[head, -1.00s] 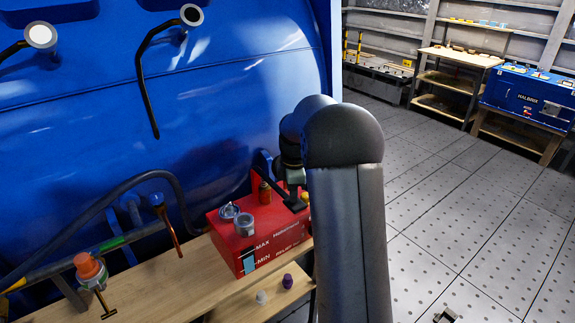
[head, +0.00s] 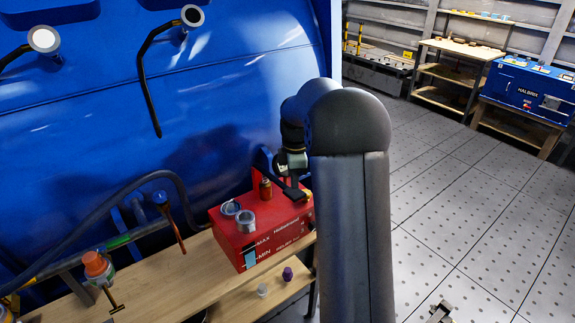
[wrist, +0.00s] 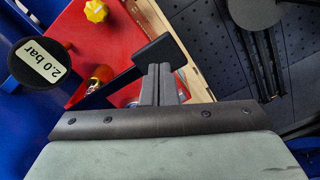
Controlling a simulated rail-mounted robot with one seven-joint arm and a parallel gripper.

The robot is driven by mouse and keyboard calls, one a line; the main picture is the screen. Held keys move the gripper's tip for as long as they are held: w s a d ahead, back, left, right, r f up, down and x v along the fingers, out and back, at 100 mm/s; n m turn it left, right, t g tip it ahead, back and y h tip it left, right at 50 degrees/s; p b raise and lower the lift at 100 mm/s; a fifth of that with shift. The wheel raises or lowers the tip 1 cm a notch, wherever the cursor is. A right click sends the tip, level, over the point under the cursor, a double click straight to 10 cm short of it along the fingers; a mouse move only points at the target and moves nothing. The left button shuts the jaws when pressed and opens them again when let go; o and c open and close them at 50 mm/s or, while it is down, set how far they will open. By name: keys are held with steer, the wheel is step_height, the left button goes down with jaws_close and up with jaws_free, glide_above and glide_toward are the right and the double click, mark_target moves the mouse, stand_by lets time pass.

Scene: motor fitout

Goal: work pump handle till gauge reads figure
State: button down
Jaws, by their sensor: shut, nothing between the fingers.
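The red pump box (head: 262,228), marked MAX and MIN, stands on the wooden bench. Its black pump handle (head: 292,192) shows at the box's far right; in the wrist view the handle (wrist: 126,78) slants up to a broad black end. My gripper (wrist: 160,70) is shut and empty, its fingertips at that broad end; I cannot tell whether they touch it. A round black piece labelled "2.0 bar" (wrist: 40,63) is at left in the wrist view. No gauge needle is readable.
A brass fitting (head: 266,190) and silver caps (head: 246,222) sit on the box, with a yellow knob (wrist: 96,11). The blue tank (head: 90,120) rises behind. A purple piece (head: 287,274) lies on the bench's lower shelf.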

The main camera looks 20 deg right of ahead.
mark_target(292, 193)
steer(key=shift+f, duration=0.15)
stand_by(0.3)
steer(key=f+b, duration=0.1)
steer(key=f, duration=0.1)
steer(key=f+b, duration=0.2)
steer(key=f, duration=0.1)
steer(key=f+b, duration=0.1)
steer(key=f, duration=0.2)
steer(key=shift+w+a+b, duration=0.15)
steer(key=shift+w+b, duration=0.25)
steer(key=r+p, duration=0.3)
steer(key=r, duration=0.2)
steer(key=s+r+p, duration=0.1)
steer(key=r+p, duration=0.1)
steer(key=r, duration=0.1)
steer(key=shift+r+p, duration=0.2)
steer(key=shift+p, duration=0.15)
steer(key=shift+f, duration=0.1)
steer(key=shift+w+f, duration=0.1)
